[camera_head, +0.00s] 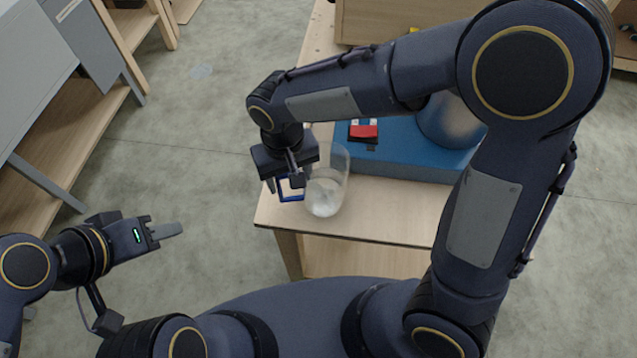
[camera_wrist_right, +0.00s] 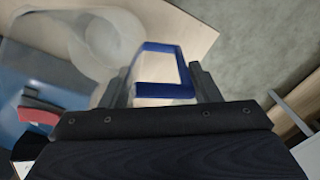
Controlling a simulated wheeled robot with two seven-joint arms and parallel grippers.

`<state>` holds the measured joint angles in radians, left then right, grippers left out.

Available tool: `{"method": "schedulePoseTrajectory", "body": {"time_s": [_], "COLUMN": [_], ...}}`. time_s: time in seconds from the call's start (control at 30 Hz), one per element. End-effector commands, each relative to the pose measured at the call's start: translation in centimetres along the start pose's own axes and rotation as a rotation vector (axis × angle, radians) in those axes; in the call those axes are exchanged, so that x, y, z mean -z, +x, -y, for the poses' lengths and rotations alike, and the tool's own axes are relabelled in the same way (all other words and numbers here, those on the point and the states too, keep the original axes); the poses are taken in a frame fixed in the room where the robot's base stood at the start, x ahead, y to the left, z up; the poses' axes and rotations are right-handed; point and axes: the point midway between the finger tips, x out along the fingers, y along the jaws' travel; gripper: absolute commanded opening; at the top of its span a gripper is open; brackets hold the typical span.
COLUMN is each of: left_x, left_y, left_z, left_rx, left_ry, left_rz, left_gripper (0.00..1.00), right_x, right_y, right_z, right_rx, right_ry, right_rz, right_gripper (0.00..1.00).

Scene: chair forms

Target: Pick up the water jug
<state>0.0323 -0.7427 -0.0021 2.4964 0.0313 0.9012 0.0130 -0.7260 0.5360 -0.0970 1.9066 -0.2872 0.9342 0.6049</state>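The water jug (camera_head: 327,187) is clear with a blue handle (camera_head: 291,196) and stands on the wooden table near its front left corner. The handle points left in the head view. My right gripper (camera_head: 284,184) is at the handle, left of the jug body. In the right wrist view its two fingers (camera_wrist_right: 160,88) are apart, one on each side of the blue handle (camera_wrist_right: 163,87), with the clear jug body (camera_wrist_right: 95,40) beyond. I cannot tell whether they touch it. My left gripper (camera_head: 168,231) is away from the table at lower left, empty; its finger opening is not clear.
A blue case (camera_head: 400,150) with a red and white item (camera_head: 363,131) lies behind the jug. A metal cylinder (camera_head: 447,122) stands on it, partly hidden by my right arm. The wooden table (camera_head: 390,212) is bare at the front. Shelves stand at left, with open floor (camera_head: 200,130) between.

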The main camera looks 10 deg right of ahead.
Motion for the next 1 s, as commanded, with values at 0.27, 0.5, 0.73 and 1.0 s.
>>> {"method": "schedulePoseTrajectory", "body": {"time_s": [0.27, 0.5, 0.73, 1.0], "left_x": [0.00, 0.00, 0.00, 0.02], "left_y": [0.00, -0.01, 0.00, -0.04], "left_z": [0.00, 0.00, 0.00, -0.02], "left_rx": [0.000, 0.000, 0.000, 0.000], "left_ry": [0.000, 0.000, 0.000, 0.000], "left_rz": [0.000, 0.000, 0.000, 0.000], "left_gripper": [0.36, 0.36, 0.36, 0.36], "right_x": [0.03, 0.07, 0.07, 0.09], "right_y": [-0.03, -0.09, -0.10, -0.80], "right_z": [0.04, 0.05, 0.04, 0.05], "right_rx": [0.001, 0.001, 0.001, 0.001], "right_ry": [-0.001, -0.001, -0.001, -0.001], "right_rz": [-0.001, -0.003, -0.003, -0.004], "right_gripper": [0.16, 0.05, 0.05, 0.05]}}
